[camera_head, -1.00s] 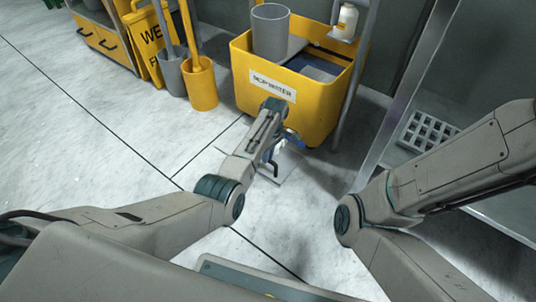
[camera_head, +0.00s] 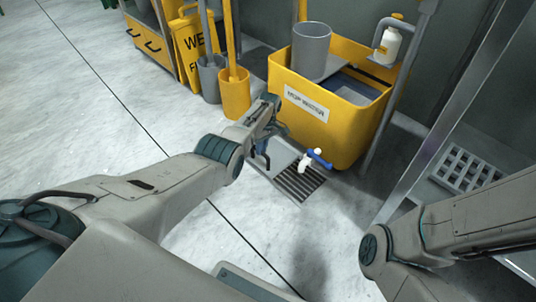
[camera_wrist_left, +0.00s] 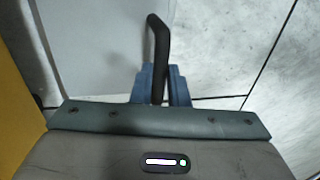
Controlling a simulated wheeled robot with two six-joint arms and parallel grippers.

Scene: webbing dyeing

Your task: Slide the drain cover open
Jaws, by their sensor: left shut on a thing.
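The drain cover (camera_head: 284,153) is a flat grey plate on the floor in front of the yellow cart. To its right, the slotted drain grate (camera_head: 300,182) lies exposed. My left gripper (camera_head: 262,148) is low over the cover's left part, shut on its dark bent handle (camera_head: 267,160). In the left wrist view, the black handle (camera_wrist_left: 158,45) stands between the blue fingers (camera_wrist_left: 160,85), with the pale plate (camera_wrist_left: 88,40) at upper left. My left wrist hides part of the cover. My right arm crosses the right side; its gripper is out of view.
The yellow mop-water cart (camera_head: 345,140) stands just behind the drain. Its white tap with a blue handle (camera_head: 313,160) sticks out over the grate. A yellow bucket (camera_head: 235,95) stands left of it. A metal post (camera_head: 440,130) rises at right. Floor at left is clear.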

